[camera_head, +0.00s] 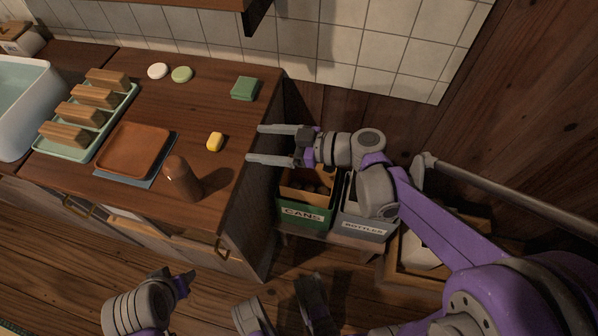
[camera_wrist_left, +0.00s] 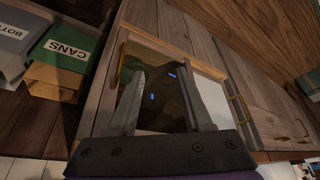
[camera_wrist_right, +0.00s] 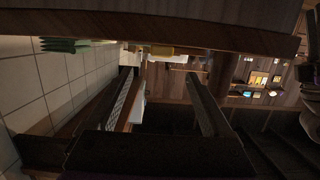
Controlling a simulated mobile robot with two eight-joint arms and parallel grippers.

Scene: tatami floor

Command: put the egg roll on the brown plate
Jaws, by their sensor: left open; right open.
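The egg roll (camera_head: 215,141) is a small yellow block lying on the wooden counter. The brown plate (camera_head: 133,143) is square and lies to its left, partly over a blue mat. Its visible surface is empty. My right gripper (camera_head: 255,144) is open and empty at the counter's right edge, pointing left towards the egg roll, with a gap between them. A yellowish patch beyond its fingers in the dim right wrist view may be the egg roll. My left gripper (camera_wrist_left: 165,90) is open in the left wrist view, facing the cabinet front, with nothing between its fingers.
A brown cylinder (camera_head: 181,178) stands between plate and egg roll, nearer the front edge. A green sponge (camera_head: 245,88) and two round pieces lie behind. A pale green tray (camera_head: 52,148) with brown blocks is at left. Bins, including a green CANS bin (camera_head: 303,213), stand right.

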